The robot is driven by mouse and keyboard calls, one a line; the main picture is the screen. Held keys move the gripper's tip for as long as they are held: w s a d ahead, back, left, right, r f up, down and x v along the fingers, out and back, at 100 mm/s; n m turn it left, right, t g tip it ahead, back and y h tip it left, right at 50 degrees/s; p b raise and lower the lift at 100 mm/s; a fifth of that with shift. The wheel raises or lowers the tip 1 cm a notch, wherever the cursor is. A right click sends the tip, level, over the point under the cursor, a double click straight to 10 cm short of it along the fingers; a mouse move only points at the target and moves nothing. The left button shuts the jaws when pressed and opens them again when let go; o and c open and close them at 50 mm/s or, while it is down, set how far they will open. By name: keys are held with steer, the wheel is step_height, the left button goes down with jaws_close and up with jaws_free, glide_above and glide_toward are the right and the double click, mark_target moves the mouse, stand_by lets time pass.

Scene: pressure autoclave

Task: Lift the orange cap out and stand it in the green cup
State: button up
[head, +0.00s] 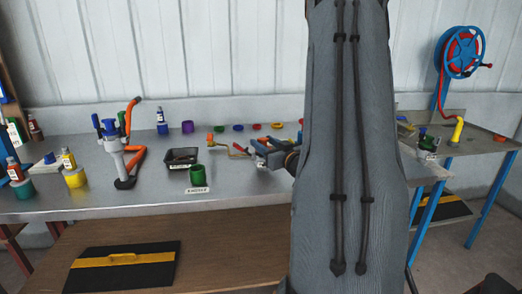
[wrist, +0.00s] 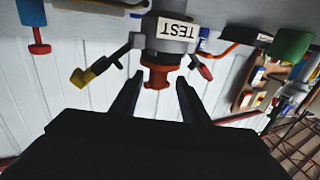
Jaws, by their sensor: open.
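In the wrist view, an orange cap (wrist: 158,77) sits in a grey fitting (wrist: 172,38) with a TEST label and side levers. The view is upside down. My gripper (wrist: 157,86) is open, with one dark finger on each side of the cap's end. I cannot tell whether either finger touches it. The green cup (head: 196,174) stands on the bench in the head view, behind a small label. The cap cannot be made out in the head view.
A dark tray (head: 182,157) stands just behind the green cup. A grey stand with orange arms (head: 124,160) is at left. A yellow container (head: 75,178) stands farther left, and several coloured rings lie along the back. Bare bench lies in front of the cup.

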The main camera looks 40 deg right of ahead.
steer(key=shift+w+d+p, duration=0.2)
steer(key=shift+w, duration=0.7)
steer(key=shift+w+d+p, duration=0.2)
steer(key=shift+w, duration=0.7)
steer(key=shift+w+d+p, duration=0.2)
steer(key=shift+w, duration=0.7)
jaws_close()
